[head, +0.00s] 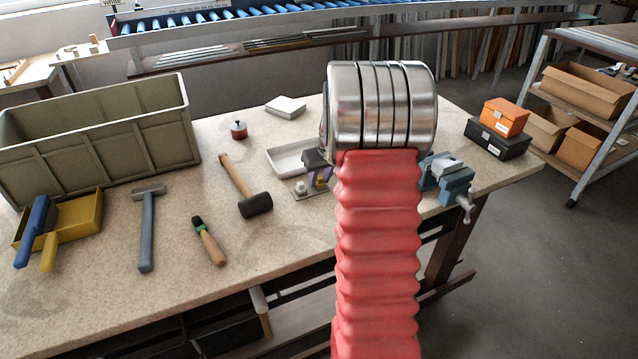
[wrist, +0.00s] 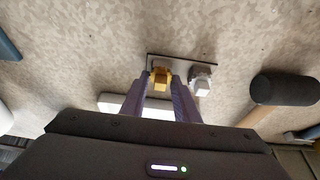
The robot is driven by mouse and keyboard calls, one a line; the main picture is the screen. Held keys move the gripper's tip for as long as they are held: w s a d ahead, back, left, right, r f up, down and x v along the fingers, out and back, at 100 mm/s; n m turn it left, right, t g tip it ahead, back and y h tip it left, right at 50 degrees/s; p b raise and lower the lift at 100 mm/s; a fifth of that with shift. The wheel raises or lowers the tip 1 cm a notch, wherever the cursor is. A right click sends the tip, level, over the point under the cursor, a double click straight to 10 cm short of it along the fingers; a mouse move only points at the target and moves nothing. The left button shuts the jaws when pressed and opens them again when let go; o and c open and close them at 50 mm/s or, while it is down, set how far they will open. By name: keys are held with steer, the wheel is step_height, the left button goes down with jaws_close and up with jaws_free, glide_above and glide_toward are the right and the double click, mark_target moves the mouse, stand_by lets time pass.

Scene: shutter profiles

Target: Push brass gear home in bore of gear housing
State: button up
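The brass gear (wrist: 161,78) is a small yellow piece between my fingertips in the wrist view. My gripper (wrist: 160,84) has two purple fingers, one against each side of the gear. The gear is over the left part of a thin dark-edged plate (wrist: 181,62), which seems to belong to the gear housing. A pale grey block (wrist: 201,78) stands on the plate just right of the fingers. The bore is hidden, and I cannot tell how deep the gear sits. In the head view my gripper (head: 319,181) is low over the plate (head: 309,195), partly behind my arm.
A white tray (head: 287,162) lies just behind the plate. A mallet (head: 246,190) lies to its left and a blue-grey vise (head: 450,178) stands to the right. A large grey-green crate (head: 95,140) fills the bench's left end.

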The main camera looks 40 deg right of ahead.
mark_target(320, 177)
steer(key=c, duration=0.4)
steer(key=shift+c, duration=0.2)
step_height(320, 177, up, 9)
steer(key=shift+f, duration=0.1)
steer(key=shift+r, duration=0.6)
stand_by(0.5)
